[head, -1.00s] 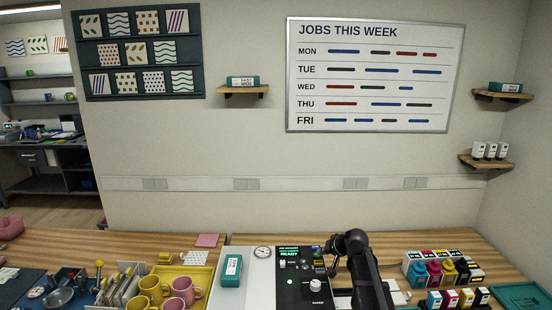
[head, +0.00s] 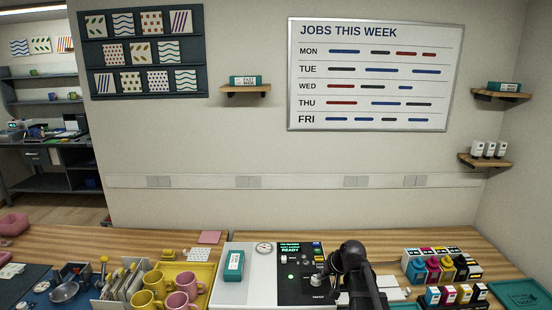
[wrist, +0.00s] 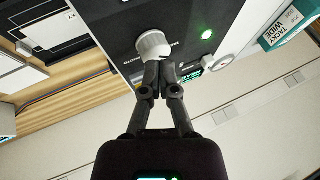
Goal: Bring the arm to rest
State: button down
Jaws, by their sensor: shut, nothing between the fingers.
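My arm (head: 352,270) reaches over the right side of the press's black control panel (head: 290,262) in the head view; the fingers are not clear there. In the wrist view my gripper (wrist: 160,72) is shut and empty, with both fingertips together. The tips are right beside the pale round knob (wrist: 153,45), overlapping its edge in the picture; I cannot tell whether they touch it. The knob also shows in the head view (head: 316,281), left of my arm. A green light (wrist: 206,34) is lit on the panel, and the display (head: 289,247) reads READY.
A teal box (head: 234,265) lies on the press's pale left part. Ink bottles (head: 433,268) and cartridges (head: 450,295) stand on the right. The space above the counter is clear.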

jog(key=s+f+g+h, duration=0.1)
jog(key=s+g+h, duration=0.1)
jog(key=s, duration=0.8)
jog(key=s+d+f+g+h, duration=0.1)
jog(key=s+f+g+h, duration=0.1)
jog(key=s, duration=0.8)
jog(key=shift+d+n+g, duration=0.3)
jog(key=shift+n+g, duration=0.1)
